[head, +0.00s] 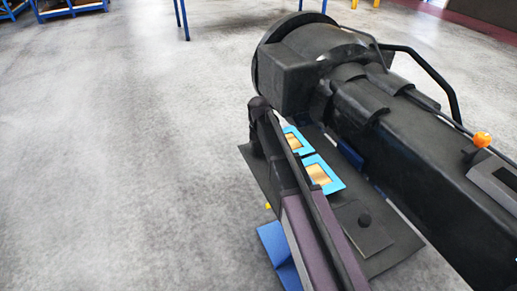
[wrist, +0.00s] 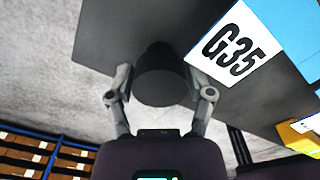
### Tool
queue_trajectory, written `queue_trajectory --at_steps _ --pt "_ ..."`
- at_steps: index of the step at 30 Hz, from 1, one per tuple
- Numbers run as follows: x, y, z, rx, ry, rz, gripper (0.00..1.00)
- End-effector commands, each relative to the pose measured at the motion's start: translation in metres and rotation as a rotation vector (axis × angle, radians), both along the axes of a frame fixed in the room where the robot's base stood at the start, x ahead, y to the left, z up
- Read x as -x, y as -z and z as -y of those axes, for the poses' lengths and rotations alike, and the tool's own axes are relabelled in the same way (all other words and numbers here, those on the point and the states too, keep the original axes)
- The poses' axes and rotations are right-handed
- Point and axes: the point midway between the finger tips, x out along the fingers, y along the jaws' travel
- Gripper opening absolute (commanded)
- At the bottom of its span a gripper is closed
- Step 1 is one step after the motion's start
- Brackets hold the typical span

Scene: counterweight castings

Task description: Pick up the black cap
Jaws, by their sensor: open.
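The black cap (wrist: 160,76) is a dark round piece against a dark flat panel (wrist: 115,40) in the wrist view. My gripper (wrist: 157,82) is open, with one grey finger on each side of the cap. A gap shows at the left finger; the right fingertip is very close to the cap's edge, and I cannot tell whether they touch. I cannot make out my gripper's fingers in the head view.
A blue piece with a white G35 label (wrist: 234,47) is close right of the cap. A shelf with orange-brown boxes (wrist: 40,150) is at lower left. The grey floor (head: 110,150) is clear.

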Motion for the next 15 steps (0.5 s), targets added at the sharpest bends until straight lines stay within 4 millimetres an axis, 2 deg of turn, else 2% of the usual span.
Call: queue_trajectory --at_steps 4,5,9,15 --pt "0.0000 0.0000 0.0000 0.000 0.000 0.000 0.68" --pt "0.0000 0.0000 0.0000 0.000 0.000 0.000 0.65" --pt "0.0001 0.0000 -0.0001 0.000 0.000 0.000 0.24" --pt "0.0001 0.0001 -0.0001 0.000 0.000 0.000 0.24"
